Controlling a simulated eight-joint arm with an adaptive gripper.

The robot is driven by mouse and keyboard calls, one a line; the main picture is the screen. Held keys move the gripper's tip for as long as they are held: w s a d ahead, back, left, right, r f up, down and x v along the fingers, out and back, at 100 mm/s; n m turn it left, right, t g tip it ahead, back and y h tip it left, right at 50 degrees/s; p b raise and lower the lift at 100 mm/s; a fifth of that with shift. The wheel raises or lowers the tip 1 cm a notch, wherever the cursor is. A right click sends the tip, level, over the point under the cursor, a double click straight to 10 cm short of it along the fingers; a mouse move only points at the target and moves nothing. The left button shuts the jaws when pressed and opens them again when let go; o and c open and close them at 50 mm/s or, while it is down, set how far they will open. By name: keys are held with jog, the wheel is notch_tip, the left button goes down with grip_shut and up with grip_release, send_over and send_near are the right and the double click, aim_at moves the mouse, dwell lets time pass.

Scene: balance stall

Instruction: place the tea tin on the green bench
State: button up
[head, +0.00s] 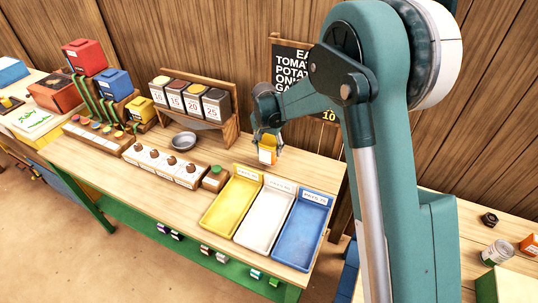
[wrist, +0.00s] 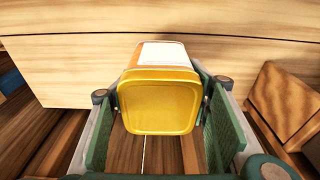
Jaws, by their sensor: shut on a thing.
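My gripper (head: 266,140) is shut on an orange tin (head: 267,156) with a white label, over the back part of the wooden bench top. In the wrist view the tin (wrist: 160,100) sits between the green finger pads of my gripper (wrist: 160,112), its yellow lid facing the camera. It is the only tin in my grip; I cannot read its label to confirm it is tea. The green bench (head: 110,165) has a pale wooden top, green legs and a green lower shelf. I cannot tell whether the tin touches the bench top.
Yellow (head: 232,203), white (head: 265,220) and blue (head: 301,233) trays stand at the bench's right front. A rack of numbered canisters (head: 190,98) stands left of my gripper. A metal bowl (head: 183,141) and a row of knobbed blocks (head: 165,165) lie further left. A chalkboard (head: 288,62) is behind.

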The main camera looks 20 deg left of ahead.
aim_at(269, 142)
jog(key=shift+f, duration=0.1)
jog(key=shift+f, duration=1.8)
jog(key=shift+f, duration=0.2)
jog(key=o, duration=1)
jog(key=shift+r, duration=0.15)
jog(key=r, duration=0.4)
jog(key=s+r, duration=0.1)
jog(key=r, duration=0.7)
jog(key=shift+s, duration=0.4)
